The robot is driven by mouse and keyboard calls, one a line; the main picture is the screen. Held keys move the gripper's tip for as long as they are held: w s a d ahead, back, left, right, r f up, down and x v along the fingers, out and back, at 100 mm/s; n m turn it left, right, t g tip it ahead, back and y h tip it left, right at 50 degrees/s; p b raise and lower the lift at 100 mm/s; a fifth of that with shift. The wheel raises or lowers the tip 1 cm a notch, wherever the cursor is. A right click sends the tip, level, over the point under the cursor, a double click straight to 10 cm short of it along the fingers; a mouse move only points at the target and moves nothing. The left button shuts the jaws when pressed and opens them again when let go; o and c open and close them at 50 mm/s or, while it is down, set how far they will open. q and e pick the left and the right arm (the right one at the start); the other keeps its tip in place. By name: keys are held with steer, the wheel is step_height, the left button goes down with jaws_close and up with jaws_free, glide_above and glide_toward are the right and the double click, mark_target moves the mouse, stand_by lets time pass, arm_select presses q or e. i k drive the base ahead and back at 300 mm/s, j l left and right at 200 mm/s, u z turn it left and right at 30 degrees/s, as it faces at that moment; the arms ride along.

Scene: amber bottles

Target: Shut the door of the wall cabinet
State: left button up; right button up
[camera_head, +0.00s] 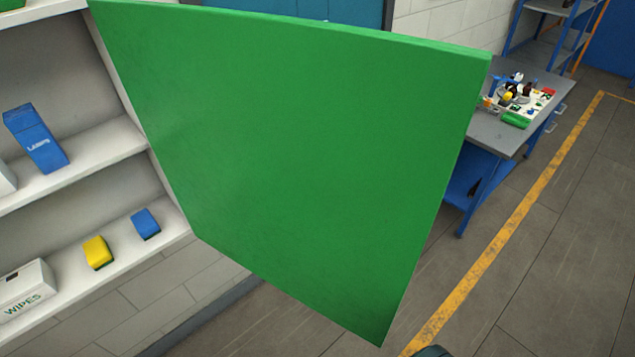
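The green door (290,160) of the wall cabinet stands wide open, swung out from the cabinet's right side across the middle of the view. The white wall cabinet (95,150) is at the left, with its shelves exposed. A small dark rounded piece (432,351) shows at the bottom edge, just right of the door's lowest corner; it may be part of my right gripper or arm, and its fingers cannot be made out. My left gripper is not in view.
The shelves hold a blue box (36,138), a yellow block (97,252), a blue block (145,223) and a white wipes box (27,288). A grey workbench (497,134) with small items stands behind the door at right. Floor beside the yellow line (520,215) is clear.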

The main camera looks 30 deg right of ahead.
mark_target(319, 157)
steer(key=k+l+u, duration=0.1)
steer(key=l+u, duration=0.15)
steer(key=l, duration=0.15)
steer(key=k+l+u, duration=0.25)
steer(key=l, duration=0.15)
steer(key=l+u, duration=0.2)
steer(key=l, duration=0.2)
steer(key=k+l+u, duration=0.25)
steer(key=l+u, duration=0.1)
steer(key=l, duration=0.3)
steer(key=k+l+u, duration=0.1)
steer(key=l, duration=0.35)
steer(key=k+l+u, duration=0.1)
steer(key=l, duration=0.3)
steer(key=k, duration=0.05)
